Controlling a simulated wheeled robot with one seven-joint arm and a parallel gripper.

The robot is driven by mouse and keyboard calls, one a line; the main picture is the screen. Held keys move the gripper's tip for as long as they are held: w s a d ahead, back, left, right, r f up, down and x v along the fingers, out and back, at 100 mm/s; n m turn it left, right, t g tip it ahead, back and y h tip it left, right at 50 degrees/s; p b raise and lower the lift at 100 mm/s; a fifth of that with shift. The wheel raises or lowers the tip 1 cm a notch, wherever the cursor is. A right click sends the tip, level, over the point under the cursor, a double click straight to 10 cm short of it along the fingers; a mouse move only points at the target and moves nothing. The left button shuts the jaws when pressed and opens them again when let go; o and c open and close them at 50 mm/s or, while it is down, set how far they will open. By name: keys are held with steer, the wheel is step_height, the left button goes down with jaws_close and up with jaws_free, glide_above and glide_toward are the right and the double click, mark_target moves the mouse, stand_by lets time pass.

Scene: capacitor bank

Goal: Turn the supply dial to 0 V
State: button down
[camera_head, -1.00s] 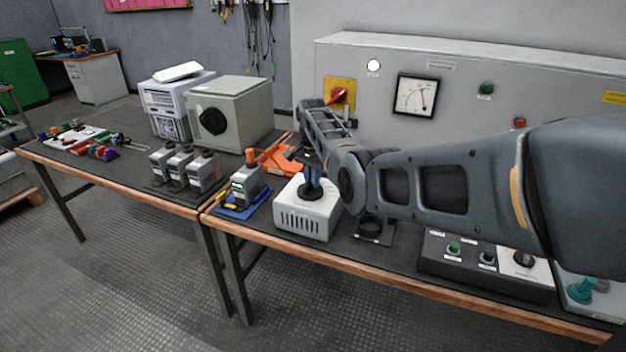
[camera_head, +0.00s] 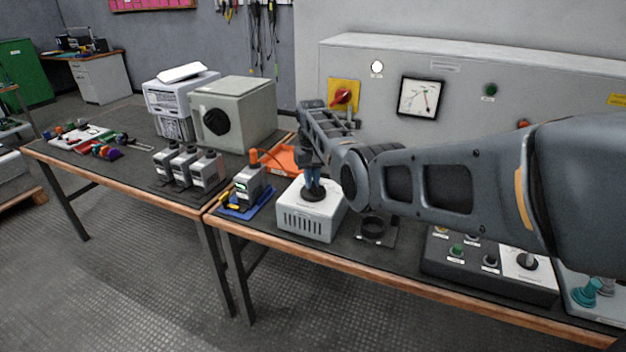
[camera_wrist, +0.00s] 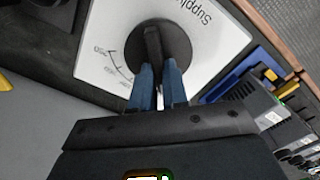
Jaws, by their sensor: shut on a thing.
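The supply box (camera_head: 306,223) is a white vented box near the front edge of the bench. Its black round dial (camera_head: 314,196) is on top, partly hidden under my gripper (camera_head: 313,186). In the wrist view the dial (camera_wrist: 178,38) has a raised bar. The blue fingertips of my gripper (camera_wrist: 158,78) are shut on this bar, one on each side. The white face (camera_wrist: 213,42) reads "Suppl...", with the rest cut off. A scale arc shows at the dial's left, with "750" legible; no 0 mark is legible.
A blue tray (camera_head: 262,207) with a grey device is left of the box. A dark ring-shaped holder (camera_head: 376,231) and a control panel (camera_head: 470,265) are to its right. Behind stands a grey cabinet with a meter (camera_head: 420,97) and a red switch (camera_head: 342,97).

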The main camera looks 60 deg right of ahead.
steer(key=shift+w+a+n, duration=0.1)
steer(key=shift+a+n, duration=0.05)
steer(key=shift+n, duration=1.55)
steer(key=c, duration=1.1)
jaws_free()
steer(key=shift+c, duration=0.2)
steer(key=shift+r, duration=3.9)
